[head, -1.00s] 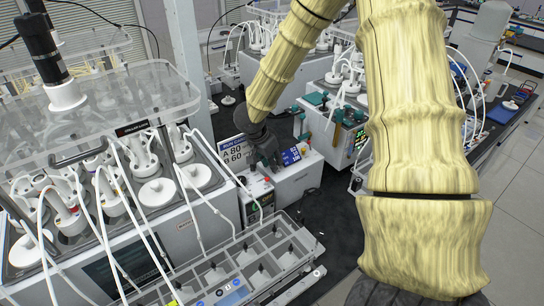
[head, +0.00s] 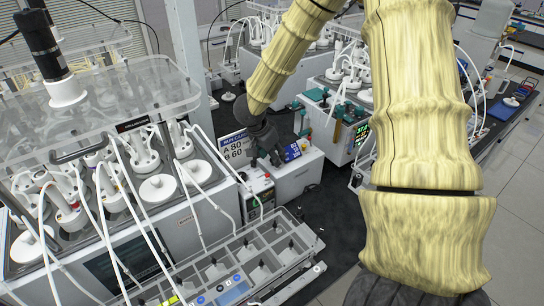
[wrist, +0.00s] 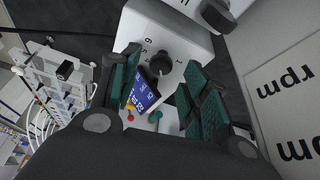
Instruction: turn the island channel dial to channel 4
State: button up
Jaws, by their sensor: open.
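The channel dial (wrist: 163,64) is a dark round knob on a white box face (wrist: 130,30). Printed digits ring it; some are too small to read surely. A blue display (wrist: 144,92) with light text, seen tilted, sits beside the dial. My gripper (wrist: 165,92) is open, its green-padded fingers spread on either side of the dial and display. I see no contact with the dial. In the head view my gripper (head: 270,153) is dark and hangs above a small box with a lit readout (head: 254,203). The dial cannot be made out there.
A second dark knob (wrist: 218,15) is near the wrist view's top right, by a panel marked rpm (wrist: 285,90). A sign reading A 80, B 60 (head: 235,147) stands behind my gripper. A compartment tray (head: 245,262) lies in front. Reactors with white tubes (head: 120,190) crowd the left.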

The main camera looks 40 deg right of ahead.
notch_tip(320, 180, up, 9)
dwell(0.5)
